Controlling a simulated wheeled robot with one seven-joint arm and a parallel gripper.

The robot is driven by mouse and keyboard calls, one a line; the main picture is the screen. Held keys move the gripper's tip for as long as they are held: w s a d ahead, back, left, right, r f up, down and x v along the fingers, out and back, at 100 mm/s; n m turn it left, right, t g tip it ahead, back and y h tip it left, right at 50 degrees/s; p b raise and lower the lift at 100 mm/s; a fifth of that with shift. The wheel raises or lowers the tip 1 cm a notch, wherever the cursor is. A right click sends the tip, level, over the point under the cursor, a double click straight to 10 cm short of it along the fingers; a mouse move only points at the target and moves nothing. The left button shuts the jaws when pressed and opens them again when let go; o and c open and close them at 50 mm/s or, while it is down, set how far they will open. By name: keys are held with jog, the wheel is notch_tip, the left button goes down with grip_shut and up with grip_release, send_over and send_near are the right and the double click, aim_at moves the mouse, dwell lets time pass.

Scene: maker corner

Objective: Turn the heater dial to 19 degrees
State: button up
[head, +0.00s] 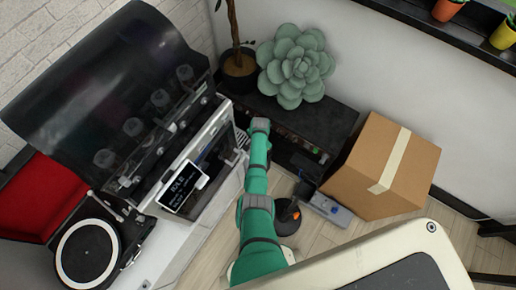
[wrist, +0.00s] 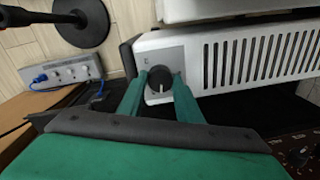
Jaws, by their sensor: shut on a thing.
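The heater (wrist: 240,58) is a white unit with a row of dark slots, in the upper right of the wrist view. Its dial (wrist: 160,84) is a dark round knob with a light pointer mark, on a grey panel at the heater's left end. My gripper (wrist: 161,82) has its two green fingers on either side of the dial and is shut on it. The pointer mark points down in the picture. The scale figures are too small to read. In the head view my green arm reaches towards the heater (head: 241,135), and the dial is hidden there.
A cardboard box (head: 375,165) stands right of my arm. A grey device with a blue cable (wrist: 70,72) lies left of the heater. A round black base (wrist: 80,22) stands on the floor. A machine with a display (head: 184,186) is left of my arm.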

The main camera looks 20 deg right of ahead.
jog(key=o, duration=1)
jog(key=shift+o, duration=0.2)
notch_tip(320, 180, up, 11)
jog(key=shift+s+f, duration=0.15)
jog(key=shift+s, duration=0.2)
jog(key=shift+d, duration=0.1)
